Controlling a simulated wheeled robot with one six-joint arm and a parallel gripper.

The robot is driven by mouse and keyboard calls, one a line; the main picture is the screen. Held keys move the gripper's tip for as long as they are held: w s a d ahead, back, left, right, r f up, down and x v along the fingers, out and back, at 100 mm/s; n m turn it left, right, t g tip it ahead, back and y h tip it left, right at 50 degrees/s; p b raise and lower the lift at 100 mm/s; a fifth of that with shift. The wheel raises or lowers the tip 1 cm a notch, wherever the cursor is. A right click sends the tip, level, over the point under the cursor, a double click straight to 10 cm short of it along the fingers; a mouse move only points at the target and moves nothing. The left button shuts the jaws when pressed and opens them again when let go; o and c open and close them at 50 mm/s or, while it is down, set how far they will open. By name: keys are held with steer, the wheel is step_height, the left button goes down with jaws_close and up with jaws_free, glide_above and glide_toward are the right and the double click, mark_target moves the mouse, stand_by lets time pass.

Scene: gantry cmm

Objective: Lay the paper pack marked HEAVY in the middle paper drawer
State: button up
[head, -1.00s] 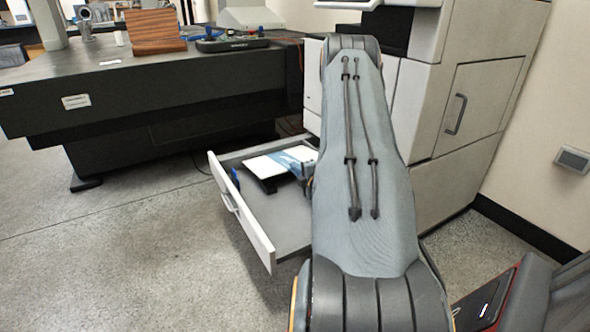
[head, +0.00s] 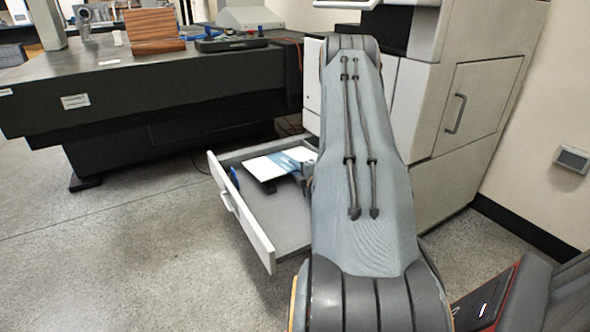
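A paper pack (head: 268,167), white with a blue band, shows inside the open paper drawer (head: 247,219) of the grey-white machine. Its left end is tilted over a dark patch, and I cannot tell whether it touches the drawer floor. Its marking is not readable. The drawer is pulled out to the left, with its handle on the front panel. My gripper (head: 306,178) is mostly hidden behind my arm; only a dark part shows at the pack's right end. Whether its fingers are closed on the pack is hidden.
The machine (head: 463,110) stands right of the drawer. A dark table (head: 150,85) with a wooden block (head: 152,25) and a tool tray (head: 231,43) stands at the back left. Bare floor lies in front of the drawer. A blue piece (head: 234,177) sits inside the drawer's front.

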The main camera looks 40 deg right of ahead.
steer(key=shift+o, duration=0.7)
steer(key=o, duration=0.5)
steer(key=shift+c, duration=0.2)
steer(key=shift+p+v, duration=1.4)
steer(key=shift+v, duration=2.55)
